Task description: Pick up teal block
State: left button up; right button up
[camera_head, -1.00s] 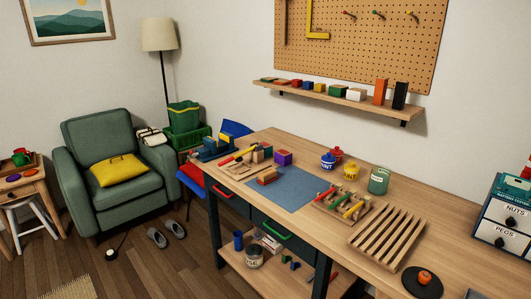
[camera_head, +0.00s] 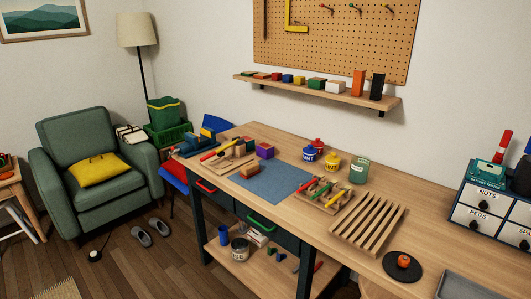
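No block stands out clearly as teal. Neither of my grippers is in view.
The workbench (camera_head: 300,222) below the shelf holds a blue mat (camera_head: 270,181), a purple block (camera_head: 265,151), jars, a slatted rack (camera_head: 368,224) and a drawer cabinet (camera_head: 490,212) at right. An armchair (camera_head: 90,160) stands at left. Floor between armchair and bench is mostly clear.

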aim_at(250, 141)
jog(key=i+j+z, duration=0.15)
jog(key=z, duration=0.6)
jog(key=i+j+z, duration=0.15)
jog(key=j, duration=0.15)
jog(key=i+j+z, duration=0.15)
jog(key=j, duration=0.2)
jog(key=i+j+z, duration=0.2)
jog(key=j, duration=0.15)
jog(key=j+z, duration=0.15)
jog(key=j, duration=0.2)
jog(key=i+j+z, duration=0.15)
jog(key=j, duration=0.2)
